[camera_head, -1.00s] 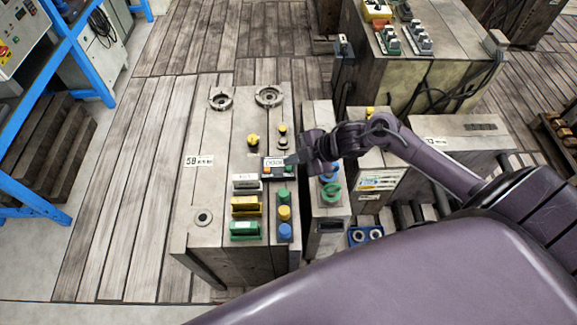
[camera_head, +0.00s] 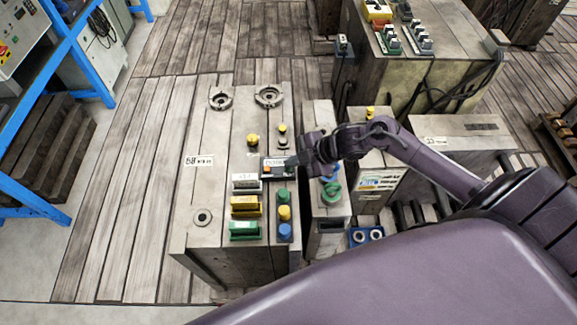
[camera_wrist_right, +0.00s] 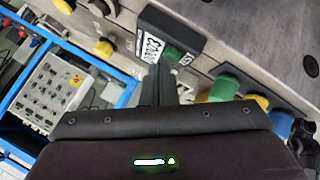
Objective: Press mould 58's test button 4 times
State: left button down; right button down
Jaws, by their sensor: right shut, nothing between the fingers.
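Mould 58 (camera_head: 215,215) is the pale block at centre left, with a "58" label (camera_head: 198,161) on its top. A small black box (camera_head: 265,163) with a white display sits on it; in the wrist view the box (camera_wrist_right: 152,22) carries a green button (camera_wrist_right: 172,55) beside the display. My right gripper (camera_head: 289,163) is shut and empty, its tips at the right end of the box. In the wrist view the fingertips (camera_wrist_right: 160,68) are right by the green button; I cannot tell whether they touch it. My left gripper is not in view.
Green (camera_head: 284,195), yellow (camera_head: 284,213) and blue (camera_head: 284,231) knobs stand just in front of the box, beside several coloured connectors (camera_head: 245,206). Yellow-topped knobs (camera_head: 253,141) and two metal rings (camera_head: 268,95) lie behind. A narrower block (camera_head: 328,215) stands close on the right.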

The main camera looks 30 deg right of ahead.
jog(key=shift+f, duration=0.35)
jog(key=shift+r, duration=0.1)
dwell(0.4)
jog(key=shift+r+p, duration=0.7)
jog(key=shift+r, duration=0.1)
jog(key=shift+r, duration=0.15)
notch_tip(320, 180, up, 5)
jog(key=p, duration=0.5)
dwell(0.5)
